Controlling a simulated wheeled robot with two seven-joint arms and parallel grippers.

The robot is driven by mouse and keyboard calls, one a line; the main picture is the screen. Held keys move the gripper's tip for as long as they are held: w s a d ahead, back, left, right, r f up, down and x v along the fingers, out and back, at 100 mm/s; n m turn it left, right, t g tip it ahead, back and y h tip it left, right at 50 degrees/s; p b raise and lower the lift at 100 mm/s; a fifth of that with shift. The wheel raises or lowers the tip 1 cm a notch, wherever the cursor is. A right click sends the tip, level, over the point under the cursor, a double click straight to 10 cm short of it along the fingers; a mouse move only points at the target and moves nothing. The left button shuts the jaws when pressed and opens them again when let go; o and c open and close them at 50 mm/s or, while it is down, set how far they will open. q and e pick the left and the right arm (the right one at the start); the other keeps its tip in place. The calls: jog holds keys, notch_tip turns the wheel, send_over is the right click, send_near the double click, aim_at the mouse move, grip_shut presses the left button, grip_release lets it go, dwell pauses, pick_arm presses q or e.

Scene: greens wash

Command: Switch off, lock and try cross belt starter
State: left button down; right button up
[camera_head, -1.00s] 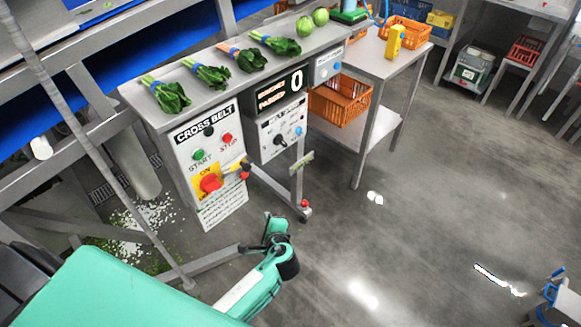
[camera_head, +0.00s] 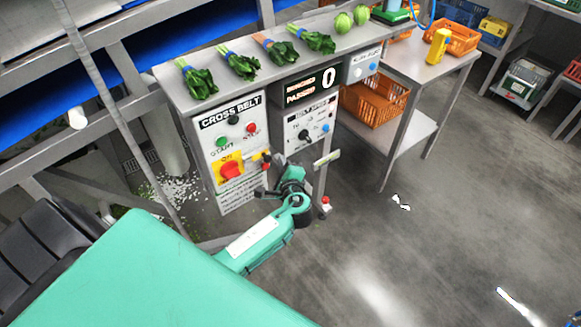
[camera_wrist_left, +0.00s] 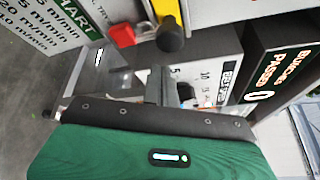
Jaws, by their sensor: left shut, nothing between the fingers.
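The cross belt starter (camera_head: 240,125) is a pale panel with a green START button (camera_head: 220,142), a red STOP button (camera_head: 250,128) and a red rotary handle (camera_head: 230,170) on a yellow plate. I cannot tell the handle's exact setting. A small red block (camera_head: 266,166), perhaps a padlock, is at the panel's right edge. The left wrist view shows a red block (camera_wrist_left: 122,35) beside a black knob (camera_wrist_left: 170,38). My left gripper (camera_head: 268,190) is shut and empty, just in front of the panel's lower right edge; its fingers (camera_wrist_left: 158,86) show in the wrist view. My right gripper is not in view.
A belt speed panel (camera_head: 308,125) and a counter display (camera_head: 308,86) adjoin on the right. Bunches of greens (camera_head: 240,64) lie on the ledge above. A side table (camera_head: 425,70) holds a yellow device (camera_head: 438,46). A post with a red button (camera_head: 325,202) stands near my gripper.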

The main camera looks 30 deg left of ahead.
pick_arm(q)
jog(key=shift+s+a+r, duration=0.4)
jog(key=shift+s+r, duration=0.2)
jog(key=shift+s, duration=0.25)
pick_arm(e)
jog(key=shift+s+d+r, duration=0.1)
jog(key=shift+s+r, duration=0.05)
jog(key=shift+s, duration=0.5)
